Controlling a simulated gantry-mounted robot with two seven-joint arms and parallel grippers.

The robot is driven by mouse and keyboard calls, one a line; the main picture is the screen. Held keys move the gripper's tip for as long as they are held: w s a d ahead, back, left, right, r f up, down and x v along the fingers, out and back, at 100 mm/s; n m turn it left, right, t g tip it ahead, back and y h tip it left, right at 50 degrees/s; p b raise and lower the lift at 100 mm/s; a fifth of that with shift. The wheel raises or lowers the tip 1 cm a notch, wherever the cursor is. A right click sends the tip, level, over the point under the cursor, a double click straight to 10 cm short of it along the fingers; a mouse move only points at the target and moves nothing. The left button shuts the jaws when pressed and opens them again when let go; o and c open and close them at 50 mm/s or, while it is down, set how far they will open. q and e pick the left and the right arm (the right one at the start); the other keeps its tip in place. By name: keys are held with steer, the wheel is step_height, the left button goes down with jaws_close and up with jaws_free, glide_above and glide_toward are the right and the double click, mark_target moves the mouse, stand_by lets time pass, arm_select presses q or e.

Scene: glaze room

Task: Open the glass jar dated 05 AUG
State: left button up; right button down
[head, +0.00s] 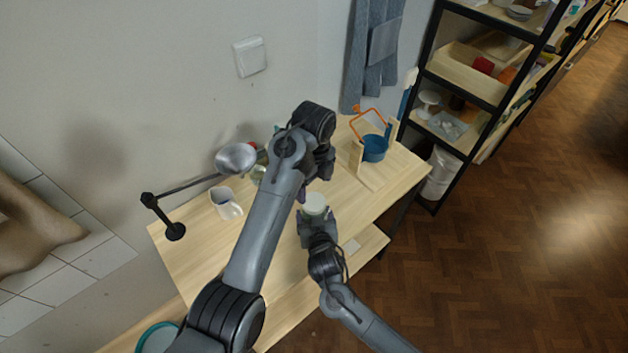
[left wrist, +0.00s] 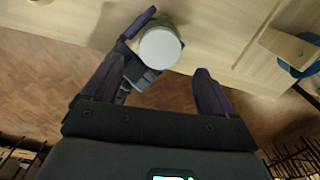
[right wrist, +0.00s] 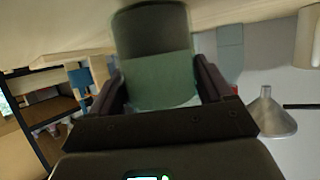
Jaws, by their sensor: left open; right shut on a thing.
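A glass jar with a pale round lid (head: 314,201) is in my right gripper (head: 317,222), near the front edge of the wooden table. The lid (left wrist: 160,49) faces my left wrist camera. In the right wrist view the greenish glass jar (right wrist: 158,75) stands between the fingers, with a darker band across it. No date on it can be read. My left gripper (left wrist: 158,72) is open and empty, its fingers pointing toward the lid from above, apart from it.
On the table (head: 190,253) stand a white mug (head: 226,205), a metal funnel (head: 235,158) on a black stand, and a greenish glass item (head: 258,174) partly behind my left arm. A wooden frame with a blue pot (head: 374,149) is at the right end. Shelves (head: 460,88) stand beyond.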

mark_target(314, 202)
arm_select(q)
steer(key=shift+r+m, duration=0.4)
steer(key=shift+m, duration=0.1)
steer(key=shift+f, duration=3.75)
steer(key=c, duration=1.1)
steer(key=n, duration=0.3)
